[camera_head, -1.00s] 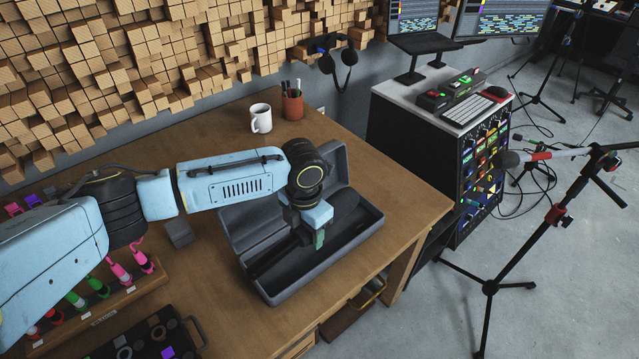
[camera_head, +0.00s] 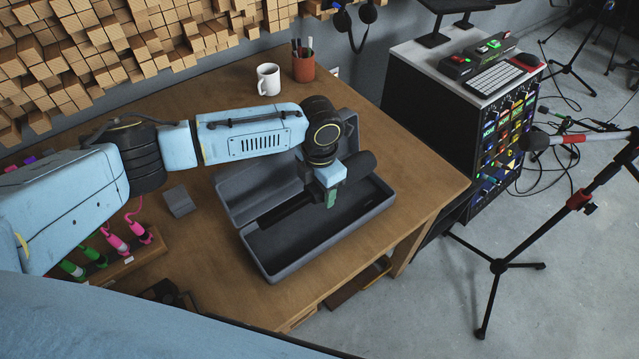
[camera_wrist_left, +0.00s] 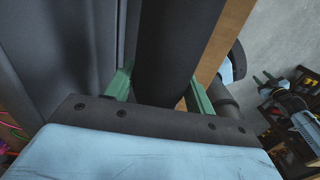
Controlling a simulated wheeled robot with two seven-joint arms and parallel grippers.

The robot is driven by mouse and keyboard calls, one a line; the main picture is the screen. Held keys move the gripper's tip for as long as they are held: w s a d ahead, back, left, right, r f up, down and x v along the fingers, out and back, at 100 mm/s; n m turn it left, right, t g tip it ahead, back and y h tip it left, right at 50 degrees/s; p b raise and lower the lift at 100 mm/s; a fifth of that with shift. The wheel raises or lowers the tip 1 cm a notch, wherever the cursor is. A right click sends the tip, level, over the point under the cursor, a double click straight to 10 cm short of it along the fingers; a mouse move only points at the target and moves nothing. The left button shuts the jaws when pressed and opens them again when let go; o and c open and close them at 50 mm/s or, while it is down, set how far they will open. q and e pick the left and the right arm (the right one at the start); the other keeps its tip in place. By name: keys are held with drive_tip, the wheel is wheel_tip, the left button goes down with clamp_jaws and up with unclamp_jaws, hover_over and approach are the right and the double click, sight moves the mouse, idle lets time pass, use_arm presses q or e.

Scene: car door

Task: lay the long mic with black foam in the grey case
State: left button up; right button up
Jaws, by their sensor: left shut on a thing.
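The long mic with black foam (camera_head: 359,166) is held in my left gripper (camera_head: 331,198), its dark body slanting across the grey case (camera_head: 268,277). The foam end points to the back right, overlapping the case's rear edge in the picture; the thin end is toward the left. The case is open on the table with its lid tilted up at the back. In the left wrist view the mic (camera_wrist_left: 180,45) runs between the green fingertips, with a dark grey panel beside it. Its exact height over the case cannot be told.
A white mug (camera_head: 268,79) and a pen cup (camera_head: 303,65) stand behind the case. A small grey block (camera_head: 179,201) lies left of it. A rack with pink and green plugs (camera_head: 118,252) is at lower left. A mic stand (camera_head: 540,220) stands on the floor at right.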

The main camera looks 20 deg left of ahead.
sight(320, 219)
use_arm(q)
wheel_tip(320, 219, down, 2)
drive_tip(key=shift+f+b, duration=0.1)
drive_tip(key=shift+b, duration=0.45)
wheel_tip(320, 219, down, 3)
drive_tip(key=shift+f+b, duration=0.2)
drive_tip(key=shift+b, duration=1)
drive_tip(key=shift+f+b, duration=1.35)
drive_tip(key=shift+f, duration=0.6)
drive_tip(key=o, duration=1.2)
drive_tip(key=shift+r, duration=0.1)
